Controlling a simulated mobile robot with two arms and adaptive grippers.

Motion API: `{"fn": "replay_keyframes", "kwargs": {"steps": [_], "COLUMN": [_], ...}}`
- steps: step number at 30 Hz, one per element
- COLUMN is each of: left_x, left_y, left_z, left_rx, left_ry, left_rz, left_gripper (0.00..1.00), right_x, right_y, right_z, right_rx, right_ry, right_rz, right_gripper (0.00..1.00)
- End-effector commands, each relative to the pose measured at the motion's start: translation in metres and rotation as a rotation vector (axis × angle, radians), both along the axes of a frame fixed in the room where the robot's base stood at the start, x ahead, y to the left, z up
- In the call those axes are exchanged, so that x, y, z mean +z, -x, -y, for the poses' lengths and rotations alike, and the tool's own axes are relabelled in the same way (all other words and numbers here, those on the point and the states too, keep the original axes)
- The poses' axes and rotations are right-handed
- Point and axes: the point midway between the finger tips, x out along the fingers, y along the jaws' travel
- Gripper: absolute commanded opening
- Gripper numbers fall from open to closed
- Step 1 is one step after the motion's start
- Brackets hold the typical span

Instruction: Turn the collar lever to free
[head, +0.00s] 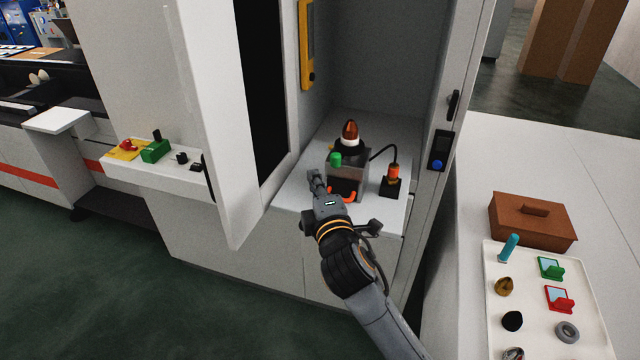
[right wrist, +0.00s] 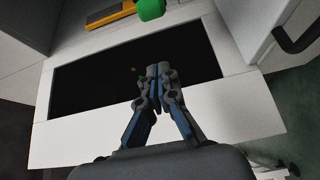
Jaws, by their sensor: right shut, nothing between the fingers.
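The fixture (head: 350,172) is a grey block with a dark collar on top, standing on the white floor of the open cabinet. A brown-orange tip with a white band (head: 350,136) stands upright in the collar. A green knob (head: 335,159), which looks like the lever's end, is at the collar's front left. It also shows at the top of the right wrist view (right wrist: 151,9). My right gripper (head: 315,179) is shut and empty, a little below and left of the green knob and apart from it. Its closed fingertips show in the wrist view (right wrist: 157,72). My left gripper is out of view.
A black box with an orange plug (head: 393,174) and cable stands right of the fixture. The open cabinet door (head: 222,120) is on the left, a yellow-framed panel (head: 306,45) inside. A white tray (head: 540,330) of small parts and a brown box (head: 533,222) are at right.

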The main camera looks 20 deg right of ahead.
Motion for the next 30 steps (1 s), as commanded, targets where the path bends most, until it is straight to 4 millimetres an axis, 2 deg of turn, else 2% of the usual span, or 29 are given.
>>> {"fn": "replay_keyframes", "kwargs": {"steps": [3,9,12,18,30], "left_x": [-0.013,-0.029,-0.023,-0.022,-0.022], "left_y": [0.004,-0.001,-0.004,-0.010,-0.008], "left_z": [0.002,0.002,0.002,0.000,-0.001], "left_rx": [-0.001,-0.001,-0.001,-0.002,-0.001], "left_ry": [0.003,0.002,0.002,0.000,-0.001], "left_rz": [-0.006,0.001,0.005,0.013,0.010], "left_gripper": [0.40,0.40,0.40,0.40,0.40], "right_x": [-0.003,-0.003,0.000,-0.001,0.000], "right_y": [-0.028,-0.069,-0.061,-0.053,-0.051], "right_z": [0.001,0.003,0.021,0.037,0.040], "right_rx": [-0.001,-0.001,-0.002,-0.001,0.001], "right_ry": [-0.002,-0.002,-0.001,-0.002,-0.003], "right_rz": [0.003,0.002,-0.001,-0.001,-0.001], "right_gripper": [0.00,0.00,0.00,0.00,0.00]}}
